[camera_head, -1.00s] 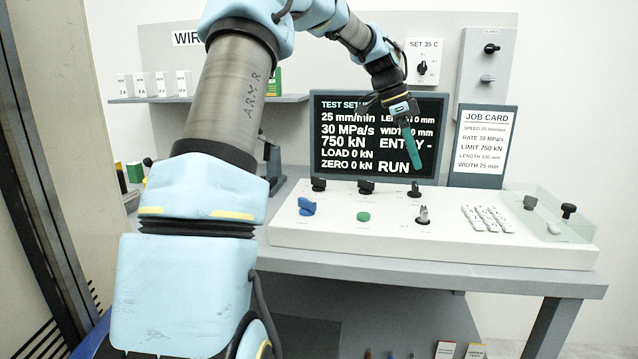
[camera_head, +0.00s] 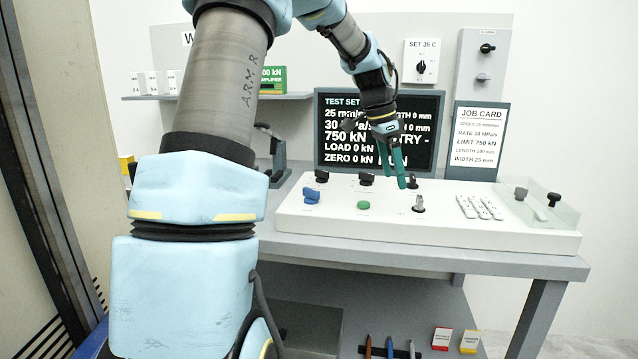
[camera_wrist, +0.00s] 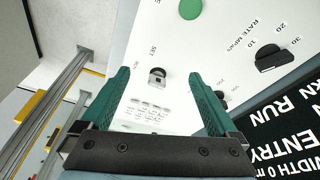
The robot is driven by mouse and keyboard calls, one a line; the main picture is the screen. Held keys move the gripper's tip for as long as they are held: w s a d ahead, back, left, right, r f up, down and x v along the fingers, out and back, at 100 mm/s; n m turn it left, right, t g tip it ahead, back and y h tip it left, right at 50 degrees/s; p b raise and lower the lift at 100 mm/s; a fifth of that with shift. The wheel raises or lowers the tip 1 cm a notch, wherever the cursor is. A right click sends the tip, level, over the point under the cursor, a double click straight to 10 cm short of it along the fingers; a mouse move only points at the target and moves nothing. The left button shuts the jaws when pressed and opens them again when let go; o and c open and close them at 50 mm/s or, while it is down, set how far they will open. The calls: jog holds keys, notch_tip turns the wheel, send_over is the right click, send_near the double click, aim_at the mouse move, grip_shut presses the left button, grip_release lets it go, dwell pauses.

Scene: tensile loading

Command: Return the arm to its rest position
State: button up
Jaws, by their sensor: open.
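My gripper (camera_head: 397,170) has two green fingers and hangs from the raised arm, pointing down above the white control panel (camera_head: 330,222). In the head view it covers part of the dark test screen (camera_head: 340,120). In the wrist view my gripper (camera_wrist: 165,105) has its fingers spread wide with nothing between them. Beyond the fingers the metal key switch (camera_wrist: 157,75) marked SET shows on the panel. That key switch also stands just below and right of the fingertips in the head view (camera_head: 418,204), apart from them.
The panel carries a green button (camera_head: 363,205), a blue knob (camera_head: 311,196), black knobs and a keypad (camera_head: 480,207). A clear cover (camera_head: 535,208) is at its right end. A job card (camera_head: 477,140) stands behind. A shelf (camera_head: 215,97) is at the back left.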

jog(key=s+a+f+n+y, duration=0.1)
jog(key=s+a+f+n, duration=0.2)
jog(key=s+a+n, duration=0.2)
jog(key=s+a+f+n+t+y, duration=0.1)
jog(key=s+a+f+n, duration=0.3)
jog(key=s+a, duration=0.3)
jog(key=s+a+f+n+y, duration=0.1)
jog(key=s+a+f+n, duration=0.3)
jog(key=a, duration=0.7)
jog(key=s+n, duration=0.2)
jog(key=s, duration=0.1)
jog(key=shift+a+f, duration=0.25)
jog(key=shift+a, duration=0.15)
